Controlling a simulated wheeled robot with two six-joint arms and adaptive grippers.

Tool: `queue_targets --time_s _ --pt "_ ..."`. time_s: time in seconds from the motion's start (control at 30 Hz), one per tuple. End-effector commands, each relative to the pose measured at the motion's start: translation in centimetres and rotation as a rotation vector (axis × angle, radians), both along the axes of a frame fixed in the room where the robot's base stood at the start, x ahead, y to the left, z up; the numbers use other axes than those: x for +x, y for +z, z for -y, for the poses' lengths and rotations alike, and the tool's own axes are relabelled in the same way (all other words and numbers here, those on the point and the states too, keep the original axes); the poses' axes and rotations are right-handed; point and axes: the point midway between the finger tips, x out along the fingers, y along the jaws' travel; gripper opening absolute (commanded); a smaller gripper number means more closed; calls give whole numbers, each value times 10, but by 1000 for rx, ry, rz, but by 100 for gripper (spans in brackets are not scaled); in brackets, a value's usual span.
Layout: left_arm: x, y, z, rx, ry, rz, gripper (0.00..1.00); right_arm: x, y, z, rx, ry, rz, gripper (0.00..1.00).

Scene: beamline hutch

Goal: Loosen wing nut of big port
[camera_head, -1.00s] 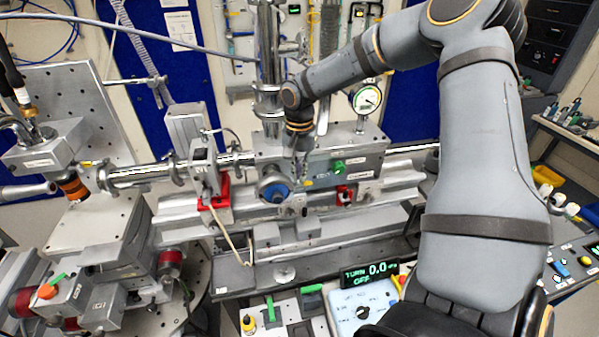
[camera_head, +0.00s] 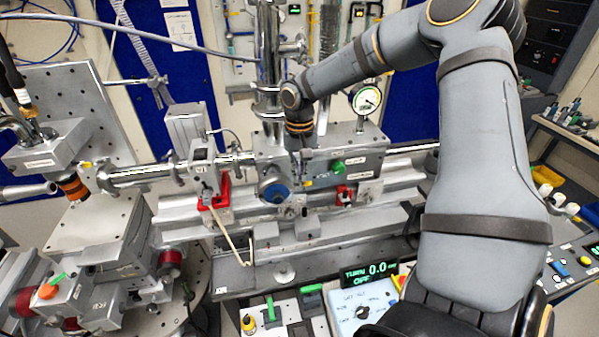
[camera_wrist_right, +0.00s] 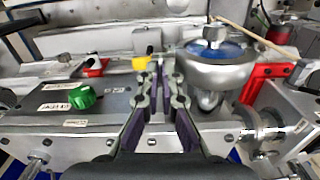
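The large round metal port with a blue face (camera_head: 275,190) is on the front of the grey beamline box. In the right wrist view it is the silver port (camera_wrist_right: 216,75) with a blue ring and a bright metal nut (camera_wrist_right: 214,36) at its far side; I cannot tell whether this is the wing nut. My right gripper (camera_head: 301,178) points down just right of the port in the head view. In the wrist view its fingers (camera_wrist_right: 161,80) are apart with a narrow gap, and nothing is clearly held. My left gripper is not in view.
A green knob (camera_head: 337,166) sits on the box right of the gripper. A yellow knob (camera_wrist_right: 140,63) is close to the fingertips. Red brackets (camera_head: 216,192) flank the port. A control box with a display (camera_head: 368,272) stands in front.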

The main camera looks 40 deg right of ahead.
Motion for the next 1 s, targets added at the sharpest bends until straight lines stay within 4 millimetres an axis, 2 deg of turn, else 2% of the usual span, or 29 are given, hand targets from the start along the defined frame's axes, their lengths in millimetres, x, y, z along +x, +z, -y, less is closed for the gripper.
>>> queue_targets --time_s 0.23,0.4,0.43,0.77,0.87,1.0 --pt "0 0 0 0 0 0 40 -1 -1 0 1 -1 -3 0" --pt "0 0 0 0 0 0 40 -1 -1 0 1 -1 -3 25" --pt "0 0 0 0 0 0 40 -1 -1 0 2 -1 -2 26" --pt "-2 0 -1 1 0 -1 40 0 2 0 1 -2 -1 26" --pt "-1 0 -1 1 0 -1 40 1 12 0 0 -2 1 26" --pt "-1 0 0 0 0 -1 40 0 38 0 -1 -3 3 26"
